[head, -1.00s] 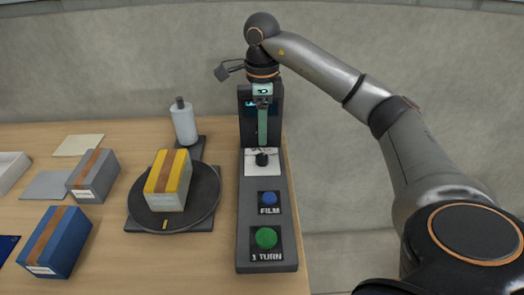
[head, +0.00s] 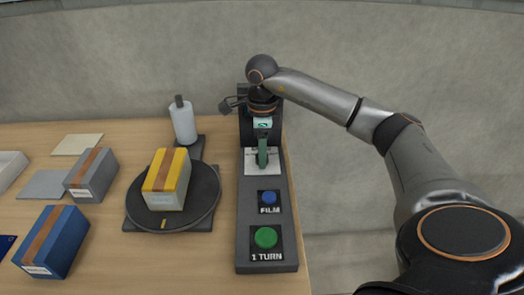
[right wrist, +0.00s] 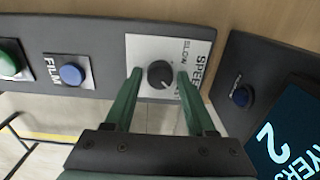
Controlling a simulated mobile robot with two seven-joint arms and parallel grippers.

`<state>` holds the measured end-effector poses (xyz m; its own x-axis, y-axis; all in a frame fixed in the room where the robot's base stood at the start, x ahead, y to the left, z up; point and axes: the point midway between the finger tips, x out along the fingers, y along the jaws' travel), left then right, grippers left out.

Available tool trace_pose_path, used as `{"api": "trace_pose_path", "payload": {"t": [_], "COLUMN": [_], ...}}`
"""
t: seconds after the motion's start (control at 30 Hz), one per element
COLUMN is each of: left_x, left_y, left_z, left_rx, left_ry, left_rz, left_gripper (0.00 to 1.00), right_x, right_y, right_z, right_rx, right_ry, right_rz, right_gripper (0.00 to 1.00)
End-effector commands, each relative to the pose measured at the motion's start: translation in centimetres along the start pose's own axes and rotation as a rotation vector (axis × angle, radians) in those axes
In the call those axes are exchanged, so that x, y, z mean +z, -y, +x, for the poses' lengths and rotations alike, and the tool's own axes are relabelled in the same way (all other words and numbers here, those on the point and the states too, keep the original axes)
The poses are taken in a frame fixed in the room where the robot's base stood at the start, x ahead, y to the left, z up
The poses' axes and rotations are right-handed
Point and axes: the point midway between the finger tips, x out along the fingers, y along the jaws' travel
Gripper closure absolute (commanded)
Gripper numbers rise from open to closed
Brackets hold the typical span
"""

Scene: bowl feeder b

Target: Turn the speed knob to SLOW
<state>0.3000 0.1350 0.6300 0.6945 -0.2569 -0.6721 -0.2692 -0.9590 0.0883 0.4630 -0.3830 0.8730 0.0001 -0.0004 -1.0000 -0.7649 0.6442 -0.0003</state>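The dark round speed knob (right wrist: 160,74) sits on a white plate (right wrist: 142,48) lettered SPEED, with SLOW along one side, in the right wrist view. My right gripper (right wrist: 159,74) is open, with one green finger on each side of the knob. Small gaps show between the fingers and the knob, so no contact is visible. In the head view the right gripper (head: 262,163) is over the white plate (head: 250,168) and hides the knob. The knob's pointer direction is hard to read. My left gripper is not in view.
The grey control panel (head: 244,215) also holds a blue FILM button (head: 269,198) and a green 1 TURN button (head: 266,237). A display (right wrist: 285,145) stands beside the plate. Left of the panel, a turntable (head: 140,212) carries a yellow-topped box (head: 166,180).

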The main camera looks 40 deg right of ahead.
Motion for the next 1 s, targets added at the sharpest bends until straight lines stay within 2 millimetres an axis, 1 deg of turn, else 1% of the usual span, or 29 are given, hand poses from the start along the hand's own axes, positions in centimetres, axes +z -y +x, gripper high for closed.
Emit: {"api": "trace_pose_path", "payload": {"t": [0.03,0.07,0.47,0.77,1.0], "left_x": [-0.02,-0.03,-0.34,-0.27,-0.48], "left_y": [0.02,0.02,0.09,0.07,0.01], "left_z": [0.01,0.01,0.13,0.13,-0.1], "left_rx": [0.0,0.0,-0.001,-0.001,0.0], "left_ry": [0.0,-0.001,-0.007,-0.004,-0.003], "left_rz": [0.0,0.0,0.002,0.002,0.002], "left_gripper": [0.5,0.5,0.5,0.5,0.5], "right_x": [-0.01,-0.01,0.01,0.01,0.0], "right_y": [0.01,0.01,0.0,-0.01,-0.01], "right_z": [-0.02,-0.02,-0.04,-0.07,-0.14], "right_rx": [0.0,0.0,0.0,0.0,0.001], "right_ry": [0.0,0.0,0.0,0.0,0.0], "right_rz": [0.0,0.0,0.0,-0.007,-0.083], "right_gripper": [0.51,0.54,0.99,1.0,1.0]}}
